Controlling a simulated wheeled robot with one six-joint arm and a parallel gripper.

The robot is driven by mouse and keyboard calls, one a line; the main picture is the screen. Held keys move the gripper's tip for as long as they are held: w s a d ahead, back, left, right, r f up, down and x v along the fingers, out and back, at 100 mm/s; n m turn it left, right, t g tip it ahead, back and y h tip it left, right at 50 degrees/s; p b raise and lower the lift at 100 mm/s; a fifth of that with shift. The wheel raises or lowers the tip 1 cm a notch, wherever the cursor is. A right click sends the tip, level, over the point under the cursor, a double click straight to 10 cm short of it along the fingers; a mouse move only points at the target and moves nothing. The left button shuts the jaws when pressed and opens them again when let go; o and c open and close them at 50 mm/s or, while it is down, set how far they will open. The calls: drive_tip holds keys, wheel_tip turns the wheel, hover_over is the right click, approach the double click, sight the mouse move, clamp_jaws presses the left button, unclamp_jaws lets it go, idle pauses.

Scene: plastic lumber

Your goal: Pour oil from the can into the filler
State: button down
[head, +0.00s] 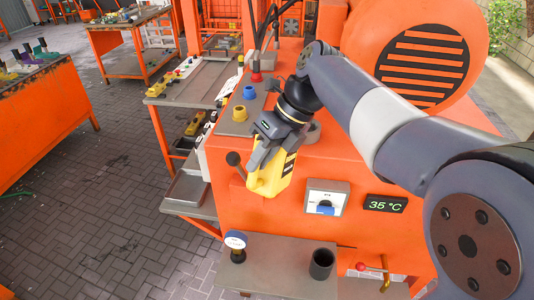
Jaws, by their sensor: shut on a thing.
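My gripper (264,154) is shut on a yellow can (268,180) with a dark patch on its side. It holds the can in the air near the front top edge of the orange machine (255,215). The can looks somewhat tilted; its spout cannot be made out. On the machine's grey top plate are a yellow round fitting (240,113), a blue one (249,92) and a red one (257,76). A grey ring (313,133) shows partly behind my gripper. I cannot tell which of these is the filler. No oil stream is visible.
A black lever knob (233,158) is left of the can. A dial box (325,198) and a 35 °C display (386,204) are on the front. The floor at left is clear.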

drive_tip(key=s+a+f+n+t+h+b, duration=0.1)
drive_tip(key=s+a+f+t+h+b, duration=0.1)
drive_tip(key=s+b, duration=0.5)
drive_tip(key=shift+s+a+f+t, duration=0.5)
drive_tip(key=shift+s+a+t, duration=0.75)
drive_tip(key=shift+s, duration=0.45)
drive_tip(key=shift+a, duration=0.1)
drive_tip(key=shift+s, duration=0.1)
